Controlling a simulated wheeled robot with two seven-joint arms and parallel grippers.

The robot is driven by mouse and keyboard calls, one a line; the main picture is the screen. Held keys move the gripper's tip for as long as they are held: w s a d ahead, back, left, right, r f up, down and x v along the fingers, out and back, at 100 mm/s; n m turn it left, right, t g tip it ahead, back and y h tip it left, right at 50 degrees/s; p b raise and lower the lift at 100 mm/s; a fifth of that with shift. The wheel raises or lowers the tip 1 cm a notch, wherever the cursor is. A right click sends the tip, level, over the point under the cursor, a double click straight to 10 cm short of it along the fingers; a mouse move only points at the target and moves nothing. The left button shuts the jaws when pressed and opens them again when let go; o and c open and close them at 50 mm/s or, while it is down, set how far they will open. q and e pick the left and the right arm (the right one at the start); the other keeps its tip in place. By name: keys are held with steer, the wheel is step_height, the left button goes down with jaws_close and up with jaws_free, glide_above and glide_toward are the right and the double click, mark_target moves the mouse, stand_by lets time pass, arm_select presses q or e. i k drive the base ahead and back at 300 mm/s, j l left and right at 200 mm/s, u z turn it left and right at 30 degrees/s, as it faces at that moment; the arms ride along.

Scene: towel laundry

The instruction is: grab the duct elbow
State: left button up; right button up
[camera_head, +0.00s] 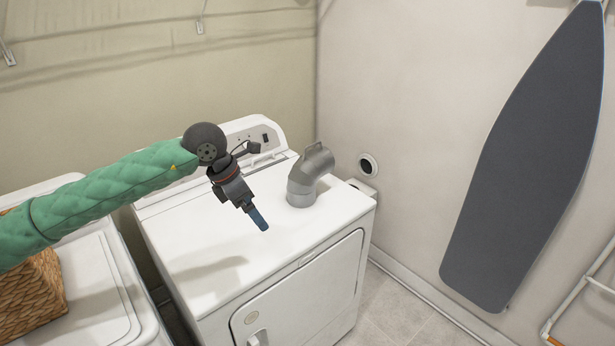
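The grey duct elbow (308,178) stands on the dryer top (220,262), near its right back part. Its upper opening is tilted up to the right. My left gripper (261,221) is above the dryer top, to the left and in front of the elbow, apart from it. Its blue-tipped fingers point down to the right and look like one narrow piece from this side, so I cannot tell whether they are open. Nothing shows held in it. My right gripper is not in view.
A round wall vent (368,165) is right of the dryer. A grey ironing board (520,165) hangs on the right wall. A wicker basket (34,292) sits on the white washer (100,275) at left. The dryer's front top is clear.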

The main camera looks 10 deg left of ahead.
mark_target(304, 176)
steer(key=i, duration=1.25)
